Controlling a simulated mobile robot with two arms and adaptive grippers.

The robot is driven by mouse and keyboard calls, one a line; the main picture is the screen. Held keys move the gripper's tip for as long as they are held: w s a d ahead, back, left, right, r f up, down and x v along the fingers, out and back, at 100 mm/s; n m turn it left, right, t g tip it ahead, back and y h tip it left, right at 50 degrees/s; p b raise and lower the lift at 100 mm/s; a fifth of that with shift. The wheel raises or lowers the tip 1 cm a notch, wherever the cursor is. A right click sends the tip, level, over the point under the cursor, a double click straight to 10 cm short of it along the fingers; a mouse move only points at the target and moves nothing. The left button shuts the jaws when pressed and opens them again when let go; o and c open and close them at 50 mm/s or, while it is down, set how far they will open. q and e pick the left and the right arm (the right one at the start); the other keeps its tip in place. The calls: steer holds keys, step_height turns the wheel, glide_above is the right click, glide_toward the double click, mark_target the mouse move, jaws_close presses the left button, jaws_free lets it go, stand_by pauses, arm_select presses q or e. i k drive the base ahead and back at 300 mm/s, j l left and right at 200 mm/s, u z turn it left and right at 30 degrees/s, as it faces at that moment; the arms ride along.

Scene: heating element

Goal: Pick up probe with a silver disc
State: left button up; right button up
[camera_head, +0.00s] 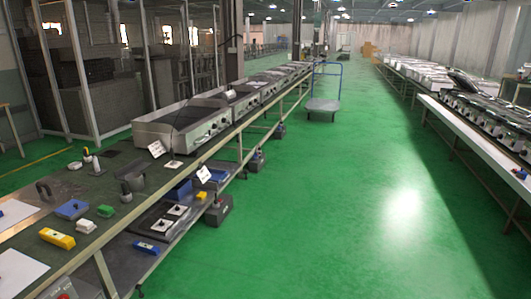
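Several small tools stand on the dark workbench (110,160) at the left. A small dark upright tool (125,192) stands beside a grey cup-like holder (134,181).
On the bench lie a blue block (71,209), a yellow block (57,238), a green piece (82,225) and white sheets (18,272). Steel appliances (182,126) line the bench. A lower shelf holds trays. A trolley (322,105) stands on the open green floor.

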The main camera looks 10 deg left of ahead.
mark_target(174, 163)
steer(key=i+z, duration=0.15)
steer(key=i, duration=2.15)
steer(key=i+j+u, duration=0.1)
steer(key=i+u, duration=0.75)
steer(key=i+l+u, duration=0.25)
steer(key=i+u, duration=0.15)
steer(key=i, duration=0.2)
steer(key=i+l+u, duration=0.45)
steer(key=j, duration=0.1)
